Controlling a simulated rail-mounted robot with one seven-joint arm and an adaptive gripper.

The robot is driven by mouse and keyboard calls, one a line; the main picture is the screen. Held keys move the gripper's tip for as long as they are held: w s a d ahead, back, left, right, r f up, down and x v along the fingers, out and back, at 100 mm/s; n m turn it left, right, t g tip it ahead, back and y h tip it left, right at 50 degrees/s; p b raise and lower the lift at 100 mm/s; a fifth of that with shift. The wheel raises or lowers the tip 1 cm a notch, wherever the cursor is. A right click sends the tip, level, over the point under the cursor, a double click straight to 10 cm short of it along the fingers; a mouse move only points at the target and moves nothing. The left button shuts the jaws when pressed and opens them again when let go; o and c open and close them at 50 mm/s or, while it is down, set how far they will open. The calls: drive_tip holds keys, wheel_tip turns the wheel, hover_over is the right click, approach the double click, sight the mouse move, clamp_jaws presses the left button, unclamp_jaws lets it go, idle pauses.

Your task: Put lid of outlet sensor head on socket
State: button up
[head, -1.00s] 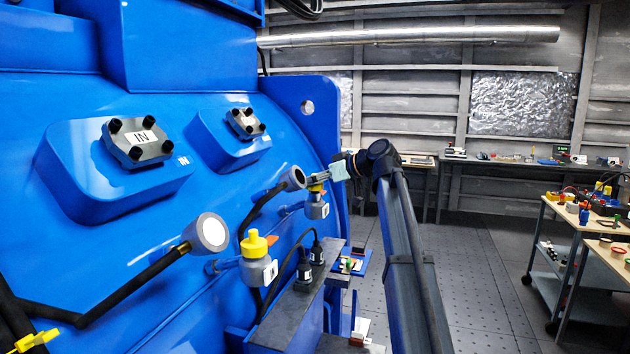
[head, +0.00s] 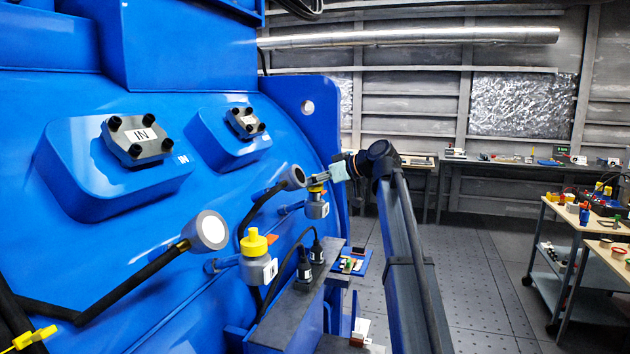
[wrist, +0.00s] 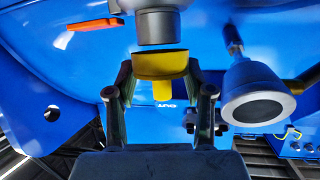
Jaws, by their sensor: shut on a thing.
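The yellow lid (wrist: 165,66) is between the fingertips of my gripper (wrist: 160,75) in the wrist view, its narrow knob pointing down in the picture. The grey socket (wrist: 160,27) of the sensor head is just above it there, roughly in line; a thin gap seems to show between them. In the head view my gripper (head: 321,178) is at the far sensor head (head: 317,210), with the lid (head: 316,189) small at its top. Whether lid and socket touch is too small to tell there.
A nearer sensor head (head: 259,270) wears its own yellow lid (head: 254,243). A grey round-faced head on a black stem (wrist: 257,93) stands close beside my gripper. The blue motor housing (head: 150,230) fills the left side. Open floor (head: 480,270) lies to the right.

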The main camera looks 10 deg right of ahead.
drive_tip(key=shift+f+b, duration=0.55)
drive_tip(key=shift+f, duration=0.55)
drive_tip(key=o, duration=0.9)
drive_tip(key=shift+r, duration=0.1)
drive_tip(key=v, duration=1.2)
